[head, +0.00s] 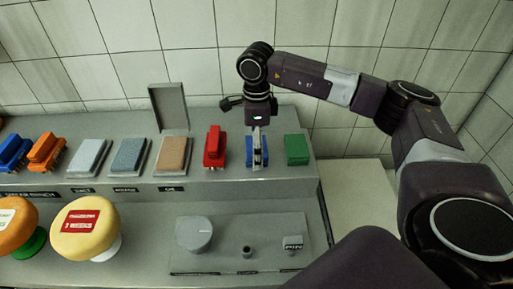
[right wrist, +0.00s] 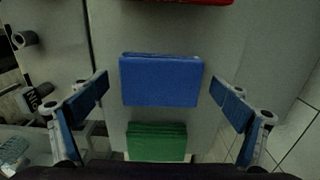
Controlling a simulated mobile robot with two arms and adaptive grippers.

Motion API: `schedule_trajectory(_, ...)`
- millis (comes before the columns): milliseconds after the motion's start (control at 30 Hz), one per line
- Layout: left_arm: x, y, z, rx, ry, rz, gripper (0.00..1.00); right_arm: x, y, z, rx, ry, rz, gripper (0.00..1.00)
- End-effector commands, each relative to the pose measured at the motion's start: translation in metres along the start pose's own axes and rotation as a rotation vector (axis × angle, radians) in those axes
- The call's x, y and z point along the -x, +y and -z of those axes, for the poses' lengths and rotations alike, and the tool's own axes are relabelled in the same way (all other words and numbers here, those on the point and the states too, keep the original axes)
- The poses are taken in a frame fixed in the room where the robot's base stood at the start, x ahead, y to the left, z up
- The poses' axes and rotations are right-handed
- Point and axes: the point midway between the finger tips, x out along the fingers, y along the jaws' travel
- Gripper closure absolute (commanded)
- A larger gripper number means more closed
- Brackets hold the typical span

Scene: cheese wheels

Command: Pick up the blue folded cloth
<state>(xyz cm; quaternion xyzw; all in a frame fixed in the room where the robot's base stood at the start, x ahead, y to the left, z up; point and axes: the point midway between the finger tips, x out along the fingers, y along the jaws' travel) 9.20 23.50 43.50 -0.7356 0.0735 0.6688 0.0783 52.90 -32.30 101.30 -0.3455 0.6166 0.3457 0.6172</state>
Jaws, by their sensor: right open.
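The blue folded cloth (right wrist: 161,75) lies flat on the grey shelf, between the two fingers of my right gripper (right wrist: 160,88) in the right wrist view. In the head view the gripper (head: 257,162) points straight down over the blue cloth (head: 249,152) and hides most of it. The fingers stand open on either side of the cloth, with a gap to each edge, and nothing is held. I cannot tell how high the fingertips are above the shelf. My left gripper is in neither view.
A green folded cloth (head: 297,149) lies just right of the blue one, and a red brush-like item (head: 214,147) stands to its left. Brown, dark and pale blocks sit farther left. A lower counter holds a yellow cheese wheel (head: 85,228) and a grey plate with fittings (head: 265,258).

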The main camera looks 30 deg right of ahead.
Motion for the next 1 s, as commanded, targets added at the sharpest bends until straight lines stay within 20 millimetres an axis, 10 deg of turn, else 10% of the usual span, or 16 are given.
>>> schedule_trajectory(500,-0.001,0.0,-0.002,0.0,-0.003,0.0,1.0,0.0,0.0,0.0,0.0,0.0,0.0,0.49)
schedule_trajectory(1000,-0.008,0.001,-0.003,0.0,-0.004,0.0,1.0,0.021,-0.001,-0.001,-0.001,-0.002,0.004,0.49)
